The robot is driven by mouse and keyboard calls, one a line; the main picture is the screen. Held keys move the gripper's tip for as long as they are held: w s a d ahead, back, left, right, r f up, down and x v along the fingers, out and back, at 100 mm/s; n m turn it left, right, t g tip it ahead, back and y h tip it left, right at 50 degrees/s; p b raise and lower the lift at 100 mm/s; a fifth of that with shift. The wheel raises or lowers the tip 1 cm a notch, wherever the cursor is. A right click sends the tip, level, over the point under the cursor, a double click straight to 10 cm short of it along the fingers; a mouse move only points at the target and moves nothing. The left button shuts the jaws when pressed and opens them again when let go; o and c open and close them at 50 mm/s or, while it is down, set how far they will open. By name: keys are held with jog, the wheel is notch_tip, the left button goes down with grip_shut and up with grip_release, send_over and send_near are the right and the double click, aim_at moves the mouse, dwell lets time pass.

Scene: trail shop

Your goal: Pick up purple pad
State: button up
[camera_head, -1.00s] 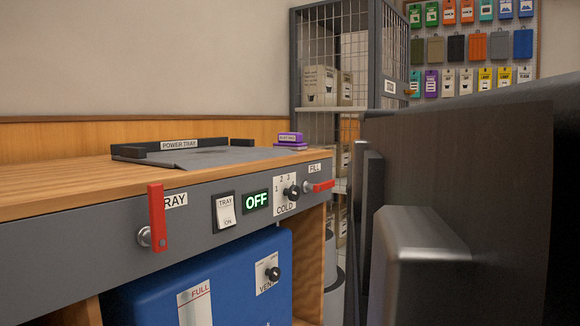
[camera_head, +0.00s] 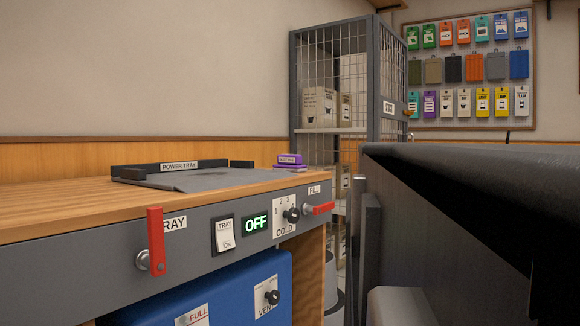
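The purple pad (camera_head: 289,161) is a small stack with a white label. It sits on the wooden counter (camera_head: 60,196) near its right end, just right of the grey power tray (camera_head: 205,178). Nothing touches it from above. A large dark body, which may be part of my arm, fills the right side of the view, apart from the pad. My gripper's fingers cannot be made out.
The counter front has a red TRAY lever (camera_head: 156,240), a display reading OFF (camera_head: 256,225), a COLD knob (camera_head: 291,215) and a red FILL lever (camera_head: 319,209). A blue unit (camera_head: 225,292) stands below. A wire cage (camera_head: 345,90) stands behind; a wall board (camera_head: 470,125) holds several coloured packs.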

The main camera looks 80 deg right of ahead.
jog(key=o, duration=1.7)
jog(key=shift+r, duration=0.1)
